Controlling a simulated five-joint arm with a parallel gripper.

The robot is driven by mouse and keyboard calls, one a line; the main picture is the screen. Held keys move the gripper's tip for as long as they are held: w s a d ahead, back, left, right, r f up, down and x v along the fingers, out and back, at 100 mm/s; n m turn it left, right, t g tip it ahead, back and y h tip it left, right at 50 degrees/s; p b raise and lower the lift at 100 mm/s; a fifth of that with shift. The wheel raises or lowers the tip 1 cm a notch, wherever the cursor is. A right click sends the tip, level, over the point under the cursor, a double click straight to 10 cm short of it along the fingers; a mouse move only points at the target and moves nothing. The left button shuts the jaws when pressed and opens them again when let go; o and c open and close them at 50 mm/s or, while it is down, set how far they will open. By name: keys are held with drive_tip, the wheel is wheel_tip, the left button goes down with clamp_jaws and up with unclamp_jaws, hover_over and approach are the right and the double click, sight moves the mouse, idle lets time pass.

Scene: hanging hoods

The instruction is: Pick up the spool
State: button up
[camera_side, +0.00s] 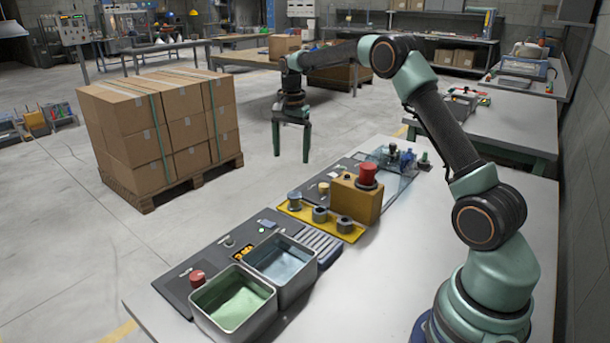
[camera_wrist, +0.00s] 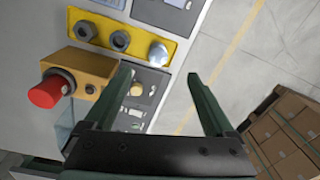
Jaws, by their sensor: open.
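My gripper (camera_side: 291,158) is open and empty in the side view, its two green fingers pointing down, high and beyond the far edge of the bench. In the wrist view my gripper (camera_wrist: 159,73) shows its fingers wide apart with nothing between them. A small tan round piece (camera_side: 323,187) stands on the grey panel behind the yellow box; it also shows in the wrist view (camera_wrist: 136,89), beside the left finger. It may be the spool, but it is too small to be sure. My gripper is well clear of it.
A yellow box (camera_side: 356,198) with a red button stands beside a yellow plate (camera_side: 300,213) holding several grey round parts. Two metal bins (camera_side: 281,262) stand nearer the front. Stacked cartons (camera_side: 160,130) sit on a floor pallet. The bench's right side is bare.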

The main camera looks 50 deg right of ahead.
sight(294, 195)
drive_tip(key=shift+m+g, duration=0.3)
drive_tip(key=shift+m, duration=0.4)
drive_tip(key=f, duration=0.5)
drive_tip(key=d+f, duration=0.1)
drive_tip(key=f, duration=0.4)
drive_tip(key=w+d+f, duration=0.1)
drive_tip(key=f, duration=0.4)
drive_tip(key=shift+f, duration=0.1)
clamp_jaws()
